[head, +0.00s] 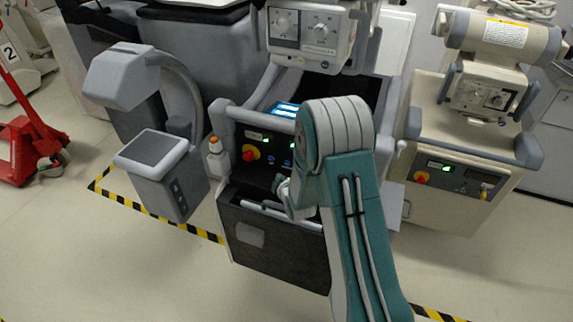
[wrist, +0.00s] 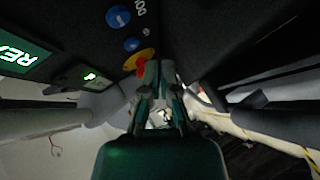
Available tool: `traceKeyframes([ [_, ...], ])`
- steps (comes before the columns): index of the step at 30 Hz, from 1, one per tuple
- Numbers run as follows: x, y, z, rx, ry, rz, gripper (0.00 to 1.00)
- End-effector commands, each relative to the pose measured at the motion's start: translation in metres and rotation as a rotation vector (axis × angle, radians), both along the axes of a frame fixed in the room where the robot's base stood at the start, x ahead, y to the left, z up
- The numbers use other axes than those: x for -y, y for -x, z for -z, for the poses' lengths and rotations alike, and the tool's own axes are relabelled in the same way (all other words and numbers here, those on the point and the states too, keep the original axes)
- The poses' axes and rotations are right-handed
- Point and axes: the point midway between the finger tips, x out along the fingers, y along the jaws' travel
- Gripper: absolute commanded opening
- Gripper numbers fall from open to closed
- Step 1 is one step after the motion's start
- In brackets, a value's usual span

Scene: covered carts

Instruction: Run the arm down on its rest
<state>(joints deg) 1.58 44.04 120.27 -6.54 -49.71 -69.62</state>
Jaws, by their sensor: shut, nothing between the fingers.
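The middle cart stands ahead of me, with a dark control panel (head: 262,150) in its front. A grey head with two dials (head: 305,32) is above it; whether it sits on its rest I cannot tell. The panel carries a red button on a yellow disc (head: 250,153), blue knobs (wrist: 118,16) and lit green displays (wrist: 22,52). My gripper (wrist: 158,75) is shut and empty, its fingertips close by the yellow disc in the wrist view; contact cannot be told. In the head view my teal arm hides the panel's right part and most of my gripper.
A grey curved-arm unit (head: 150,150) stands at left. A beige cart (head: 465,150) with its own head and panel is at right. A red pallet jack (head: 30,140) is far left. Striped tape (head: 135,205) marks the floor; the floor at front left is clear.

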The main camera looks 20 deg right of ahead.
Motion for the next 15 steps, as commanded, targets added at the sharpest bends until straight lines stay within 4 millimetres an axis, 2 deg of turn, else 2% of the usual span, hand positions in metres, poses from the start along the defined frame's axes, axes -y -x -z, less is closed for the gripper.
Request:
traceKeyframes([
  [7,0.017,-0.022,0.0,0.001,0.0,0.0,0.0],
  [15,0.022,-0.029,0.0,-0.001,0.0,0.0,0.0],
])
